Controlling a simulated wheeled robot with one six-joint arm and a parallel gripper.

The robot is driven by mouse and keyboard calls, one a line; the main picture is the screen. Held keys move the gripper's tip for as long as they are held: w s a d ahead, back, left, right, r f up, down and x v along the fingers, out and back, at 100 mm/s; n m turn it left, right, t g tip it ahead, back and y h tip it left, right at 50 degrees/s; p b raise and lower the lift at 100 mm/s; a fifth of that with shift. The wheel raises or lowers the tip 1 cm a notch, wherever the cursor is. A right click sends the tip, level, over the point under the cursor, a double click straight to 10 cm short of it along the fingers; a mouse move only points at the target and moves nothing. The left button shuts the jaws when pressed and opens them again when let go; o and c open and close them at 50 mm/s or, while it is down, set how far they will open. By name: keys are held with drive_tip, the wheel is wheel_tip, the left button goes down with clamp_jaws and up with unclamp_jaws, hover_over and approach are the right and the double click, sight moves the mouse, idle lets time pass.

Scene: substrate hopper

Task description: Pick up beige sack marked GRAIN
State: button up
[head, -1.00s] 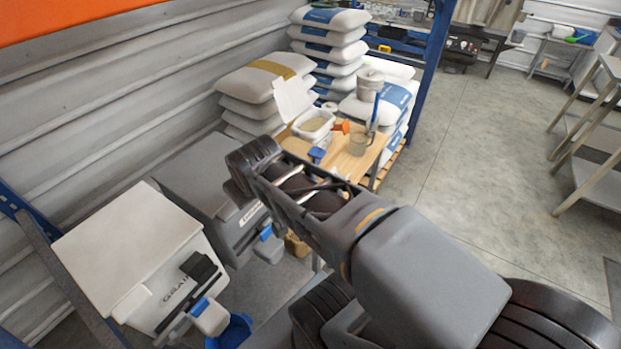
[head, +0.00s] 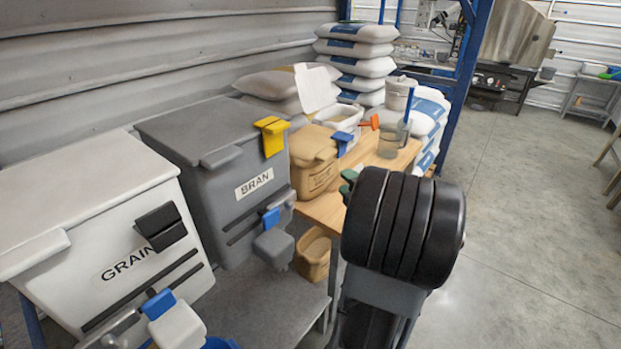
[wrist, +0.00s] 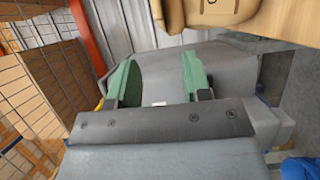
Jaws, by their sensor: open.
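The beige sack (head: 315,158) stands upright on the wooden table, just right of the grey BRAN hopper (head: 205,165). Its dark lettering is too small to read for certain. A beige form at the top edge of the wrist view (wrist: 208,12) looks like the same sack, cut off by the frame. My gripper (head: 348,181) is right of the sack in the head view, mostly hidden behind my wrist; only green finger parts show. In the wrist view my gripper (wrist: 160,82) has its two green fingers apart with nothing held between them. The sack is outside the fingers.
A white GRAIN hopper (head: 95,235) stands at left. A white tub (head: 341,122), a glass jar (head: 392,140) and a blue scoop or clip (head: 342,140) crowd the wooden table (head: 325,210). A tan bin (head: 313,255) sits below. Open floor (head: 520,220) lies right.

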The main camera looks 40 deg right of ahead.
sight(326, 161)
drive_tip(key=shift+w+d+b, duration=0.2)
drive_tip(key=shift+w+d, duration=0.25)
drive_tip(key=shift+w, duration=1.75)
drive_tip(key=shift+w+d+b, duration=0.2)
drive_tip(key=shift+w+d, duration=0.2)
drive_tip(key=shift+w, duration=1.75)
drive_tip(key=shift+w+d+b, duration=0.2)
drive_tip(key=shift+w+d, duration=0.25)
drive_tip(key=shift+w, duration=1.75)
clamp_jaws()
drive_tip(key=shift+r, duration=0.2)
